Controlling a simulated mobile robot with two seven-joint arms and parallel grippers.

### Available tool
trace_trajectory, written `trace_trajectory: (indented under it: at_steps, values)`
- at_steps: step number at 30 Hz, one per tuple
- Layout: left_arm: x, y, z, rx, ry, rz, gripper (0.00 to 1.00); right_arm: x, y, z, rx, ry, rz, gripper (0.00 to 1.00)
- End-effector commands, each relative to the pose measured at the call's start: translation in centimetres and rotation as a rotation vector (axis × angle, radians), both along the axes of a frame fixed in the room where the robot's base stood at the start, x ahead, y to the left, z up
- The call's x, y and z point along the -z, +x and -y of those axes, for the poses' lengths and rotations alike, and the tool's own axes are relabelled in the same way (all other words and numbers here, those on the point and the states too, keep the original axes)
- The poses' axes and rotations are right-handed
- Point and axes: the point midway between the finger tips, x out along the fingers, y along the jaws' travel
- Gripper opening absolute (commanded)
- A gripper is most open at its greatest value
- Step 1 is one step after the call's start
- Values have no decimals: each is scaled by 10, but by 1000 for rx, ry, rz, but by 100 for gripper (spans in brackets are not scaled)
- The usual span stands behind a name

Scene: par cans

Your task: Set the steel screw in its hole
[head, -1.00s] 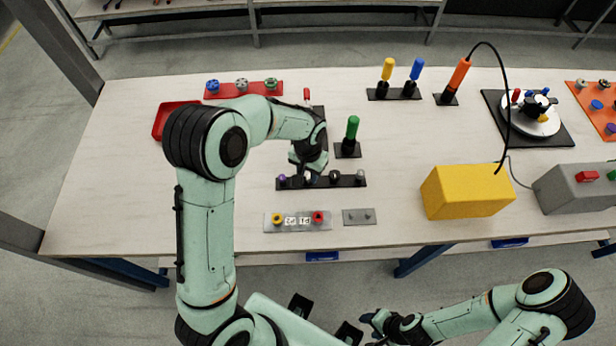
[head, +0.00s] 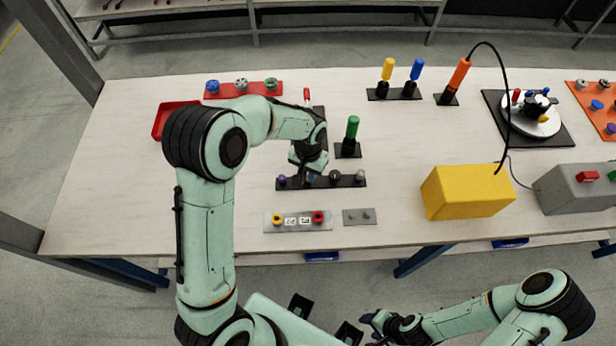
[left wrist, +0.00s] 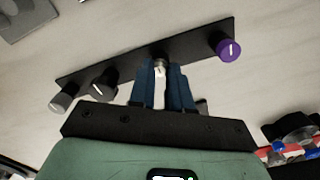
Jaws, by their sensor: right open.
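A black strip (head: 322,182) lies on the table and also crosses the left wrist view (left wrist: 205,48). It carries a purple knob (left wrist: 229,49), a black knob (left wrist: 103,84) and a grey knob (left wrist: 62,102). My left gripper (head: 308,177) is down at the strip, between the purple and black knobs. In the left wrist view its blue fingers (left wrist: 161,70) are closed around a small pale metallic piece, seemingly the steel screw (left wrist: 159,70). The fingers hide most of it, and I cannot tell how deep it sits. My right gripper (head: 371,320) is open and empty at the front, off the table.
A grey plate (head: 268,223) with yellow and red knobs and two labels lies in front of the strip, beside a small grey plate (head: 359,217). A green-handled tool (head: 352,128) stands behind. A yellow box (head: 466,192) is to the right, with bare tabletop between.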

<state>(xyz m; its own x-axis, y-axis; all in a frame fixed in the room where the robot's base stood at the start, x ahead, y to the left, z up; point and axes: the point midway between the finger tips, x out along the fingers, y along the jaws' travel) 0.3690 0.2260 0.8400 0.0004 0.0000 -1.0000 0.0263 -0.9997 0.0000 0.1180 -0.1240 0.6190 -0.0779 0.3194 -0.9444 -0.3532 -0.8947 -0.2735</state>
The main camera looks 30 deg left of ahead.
Motion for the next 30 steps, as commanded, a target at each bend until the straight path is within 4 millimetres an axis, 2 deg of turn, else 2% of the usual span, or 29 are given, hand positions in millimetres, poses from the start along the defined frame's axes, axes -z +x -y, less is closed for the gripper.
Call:
trace_trajectory:
  at_steps: [11,30]
  values:
    - [-2,0,0,0,0,0,0,-2,1,0,0,0,1,51]
    - [-34,1,0,0,0,1,0,-22,15,0,0,0,17,51]
